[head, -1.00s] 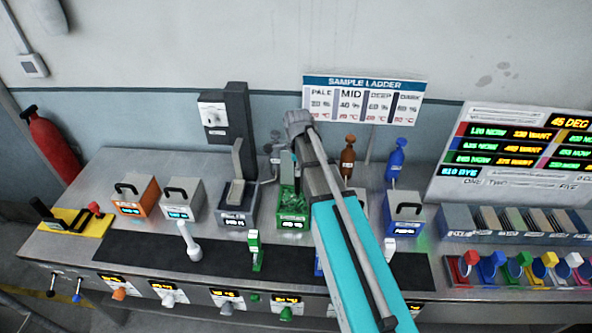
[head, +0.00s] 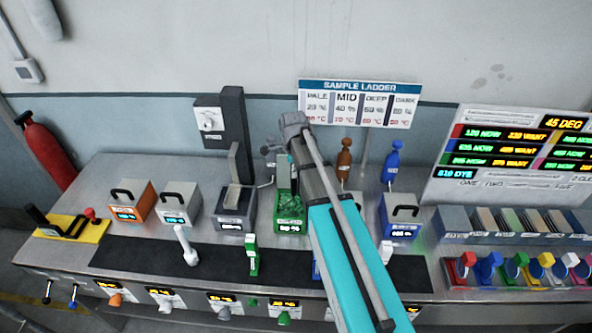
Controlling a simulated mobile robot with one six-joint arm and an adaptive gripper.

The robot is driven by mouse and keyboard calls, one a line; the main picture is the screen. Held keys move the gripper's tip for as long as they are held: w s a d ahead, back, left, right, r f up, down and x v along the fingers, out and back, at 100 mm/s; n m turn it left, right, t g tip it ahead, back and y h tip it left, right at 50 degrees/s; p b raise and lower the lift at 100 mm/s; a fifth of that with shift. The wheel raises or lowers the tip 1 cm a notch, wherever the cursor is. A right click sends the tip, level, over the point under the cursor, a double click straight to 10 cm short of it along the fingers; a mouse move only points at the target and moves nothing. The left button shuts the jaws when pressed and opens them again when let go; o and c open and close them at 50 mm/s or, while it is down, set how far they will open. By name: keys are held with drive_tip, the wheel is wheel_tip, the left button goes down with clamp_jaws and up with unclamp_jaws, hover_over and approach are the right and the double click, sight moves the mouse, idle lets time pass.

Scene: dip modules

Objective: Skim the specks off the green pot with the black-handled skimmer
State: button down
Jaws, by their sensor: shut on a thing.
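The green pot (head: 290,226) stands open on the bench at the picture's centre, with a small lit display on its front. Its green contents (head: 289,203) look mottled with lighter specks. My gripper (head: 284,180) hangs over the back edge of the pot, small and partly covered by my own arm. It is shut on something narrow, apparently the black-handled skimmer. The skimmer's handle and head cannot be made out clearly, so I cannot tell whether it touches the liquid.
Lidded white (head: 179,217) and orange (head: 130,213) pots stand farther left.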

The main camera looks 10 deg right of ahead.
drive_tip(key=shift+w+a, duration=0.2)
drive_tip(key=shift+a, duration=0.4)
drive_tip(key=shift+w+a, duration=0.15)
drive_tip(key=shift+a, duration=0.4)
drive_tip(key=shift+s, duration=0.2)
drive_tip(key=shift+s+a, duration=0.25)
drive_tip(key=shift+s, duration=0.5)
drive_tip(key=shift+s+a, duration=0.25)
drive_tip(key=shift+s, duration=0.55)
drive_tip(key=shift+s+a, duration=0.25)
drive_tip(key=shift+s, duration=0.5)
drive_tip(key=shift+d, duration=0.15)
drive_tip(key=shift+s+d, duration=0.25)
drive_tip(key=shift+d, duration=0.45)
drive_tip(key=shift+s+d, duration=0.2)
drive_tip(key=shift+d, duration=0.45)
drive_tip(key=shift+w, duration=0.1)
drive_tip(key=shift+w+d, duration=0.25)
drive_tip(key=shift+w, duration=0.55)
drive_tip(key=shift+w+d, duration=0.3)
drive_tip(key=shift+w, duration=0.5)
drive_tip(key=shift+w+d, duration=0.25)
drive_tip(key=shift+w, duration=0.55)
drive_tip(key=shift+a, duration=0.1)
